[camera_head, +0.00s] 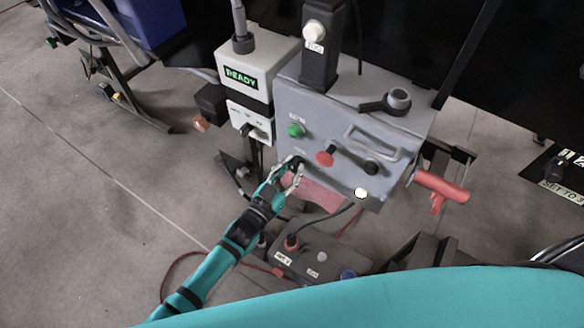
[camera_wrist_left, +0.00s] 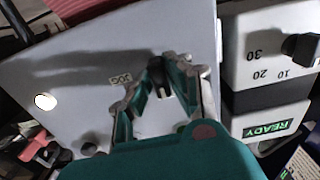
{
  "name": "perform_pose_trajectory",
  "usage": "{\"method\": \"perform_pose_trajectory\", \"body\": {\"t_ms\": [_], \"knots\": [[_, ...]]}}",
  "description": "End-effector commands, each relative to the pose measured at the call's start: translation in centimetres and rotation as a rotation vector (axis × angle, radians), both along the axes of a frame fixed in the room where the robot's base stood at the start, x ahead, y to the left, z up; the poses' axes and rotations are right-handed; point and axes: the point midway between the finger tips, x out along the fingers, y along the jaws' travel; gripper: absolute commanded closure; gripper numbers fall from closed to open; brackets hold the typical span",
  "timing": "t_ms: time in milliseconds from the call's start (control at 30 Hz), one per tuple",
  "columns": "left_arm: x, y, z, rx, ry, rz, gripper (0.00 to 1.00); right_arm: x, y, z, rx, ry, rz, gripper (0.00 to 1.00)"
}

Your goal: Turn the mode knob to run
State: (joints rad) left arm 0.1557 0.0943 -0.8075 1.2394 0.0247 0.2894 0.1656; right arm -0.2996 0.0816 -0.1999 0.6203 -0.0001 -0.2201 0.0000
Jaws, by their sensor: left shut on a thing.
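The grey control panel (camera_head: 345,112) faces me in the head view, with a green button (camera_head: 296,130), a red button (camera_head: 325,158) and a black control (camera_head: 371,167). My left gripper (camera_head: 291,170) is at the panel's lower left. In the left wrist view, my left gripper (camera_wrist_left: 161,74) has its two fingers around a small black knob (camera_wrist_left: 161,90), shut on it. A small label (camera_wrist_left: 121,79), seemingly JOG, sits beside the knob. The fingers hide part of the knob, and I cannot tell its setting exactly. My right gripper is not in view.
A white box with a green READY display (camera_head: 241,78) stands left of the panel; its dial scale (camera_wrist_left: 267,75) shows in the wrist view. A red handle (camera_head: 441,186) juts out at right. A dark button box (camera_head: 318,258) lies below. A white light (camera_head: 361,193) glows on the panel.

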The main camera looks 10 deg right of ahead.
Motion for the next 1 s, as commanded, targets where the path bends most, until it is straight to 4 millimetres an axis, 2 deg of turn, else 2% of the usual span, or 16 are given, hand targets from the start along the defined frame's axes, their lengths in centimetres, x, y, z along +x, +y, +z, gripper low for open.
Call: {"method": "perform_pose_trajectory", "body": {"t_ms": [300,333,500,800,1000], "knots": [[0.0,0.0,0.0,-0.005,0.005,0.0,1.0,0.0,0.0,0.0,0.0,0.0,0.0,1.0],[0.0,0.0,0.0,-0.005,0.005,0.0,0.83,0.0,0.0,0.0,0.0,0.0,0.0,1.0],[0.0,0.0,0.0,-0.004,0.004,0.0,0.62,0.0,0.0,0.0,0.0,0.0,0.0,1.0],[-0.2,0.2,0.0,-0.003,0.003,0.0,0.62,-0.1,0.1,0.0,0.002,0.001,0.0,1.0],[-2.1,2.1,-0.1,-0.001,0.004,0.0,0.62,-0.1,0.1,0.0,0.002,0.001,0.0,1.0]]}}
